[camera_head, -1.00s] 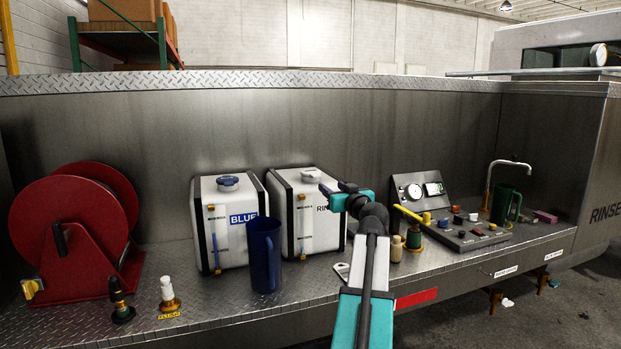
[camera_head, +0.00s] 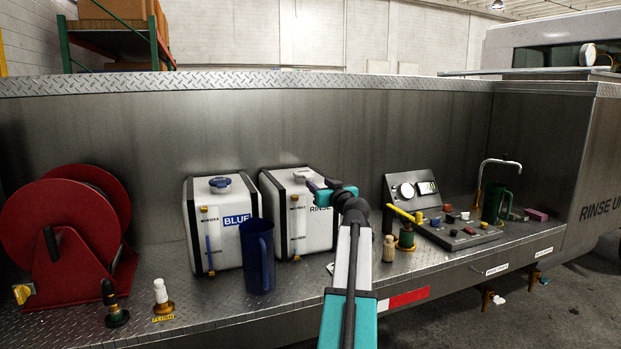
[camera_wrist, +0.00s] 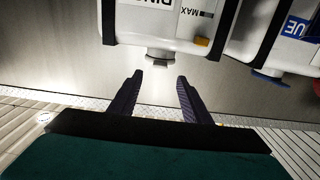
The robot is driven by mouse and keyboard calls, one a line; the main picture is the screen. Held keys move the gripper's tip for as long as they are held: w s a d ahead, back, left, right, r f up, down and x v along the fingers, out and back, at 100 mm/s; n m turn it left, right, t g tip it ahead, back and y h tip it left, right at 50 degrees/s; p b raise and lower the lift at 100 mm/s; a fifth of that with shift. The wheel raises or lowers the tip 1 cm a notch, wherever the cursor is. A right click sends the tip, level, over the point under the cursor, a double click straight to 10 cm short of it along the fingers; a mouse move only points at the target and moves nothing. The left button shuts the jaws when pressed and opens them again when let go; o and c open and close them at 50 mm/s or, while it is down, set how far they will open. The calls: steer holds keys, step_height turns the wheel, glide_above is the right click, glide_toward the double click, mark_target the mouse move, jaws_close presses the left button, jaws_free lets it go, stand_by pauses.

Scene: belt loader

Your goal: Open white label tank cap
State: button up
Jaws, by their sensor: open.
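The white tank labelled RINSE (camera_head: 270,190) stands on the metal deck, with its pale grey cap (camera_head: 303,174) on top. In the wrist view, which shows the scene upside down, the grey cap (camera_wrist: 158,57) sits on the tank (camera_wrist: 152,22). My gripper (camera_head: 318,186) is at the tank's top right corner in the head view and hides part of the tank. In the wrist view my gripper (camera_wrist: 160,80) is open and empty. Its two dark fingers point toward the cap, which lies just past the fingertips, apart from them.
A white BLUE tank (camera_head: 212,257) with a blue cap (camera_head: 220,184) stands at left. A dark blue jug (camera_head: 258,262) stands in front, between the tanks. A red hose reel (camera_head: 55,230) is far left. A gauge panel (camera_head: 410,180), green jug (camera_head: 497,200) and tap are right.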

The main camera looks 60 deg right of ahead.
mark_target(310, 177)
steer(key=shift+p+x, duration=1.1)
steer(key=shift+x, duration=3.35)
jaws_close()
steer(key=shift+a+f, duration=0.1)
